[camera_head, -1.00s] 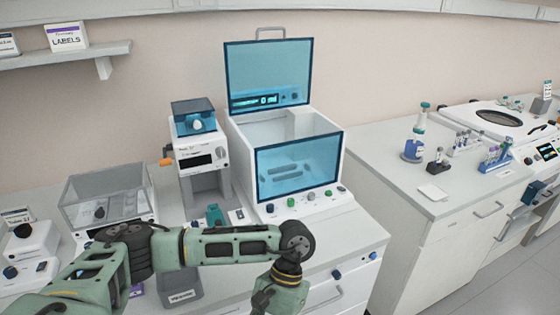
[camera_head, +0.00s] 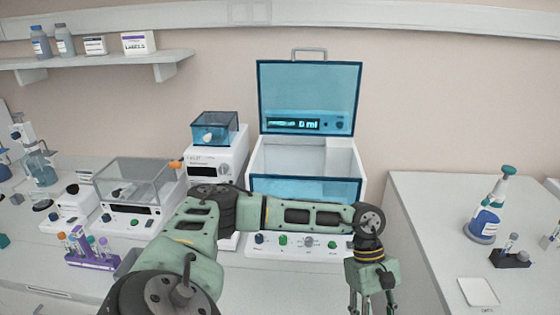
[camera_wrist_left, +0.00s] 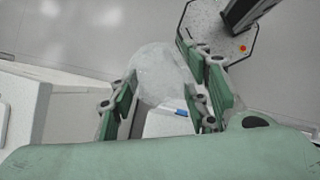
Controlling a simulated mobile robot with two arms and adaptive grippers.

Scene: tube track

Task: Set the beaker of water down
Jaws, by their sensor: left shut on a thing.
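My left gripper (camera_head: 372,309) hangs at the bottom edge of the head view, pointing down, in front of the bench's right end. In the left wrist view the left gripper (camera_wrist_left: 165,108) is shut on a clear, whitish beaker (camera_wrist_left: 160,68), with green fingers on either side of it. The beaker is see-through, so its rim and any water level are hard to make out. Grey floor shows around and beyond it. I cannot see the beaker in the head view. My right gripper is in no view.
A blue-lidded machine (camera_head: 310,88) stands open on the left bench behind my arm. A purple tube rack (camera_head: 92,252) is at the left. The right bench (camera_head: 425,215) holds a blue-labelled bottle (camera_head: 487,218), a dark block (camera_head: 510,255) and a white pad (camera_head: 478,292). A gap separates the benches.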

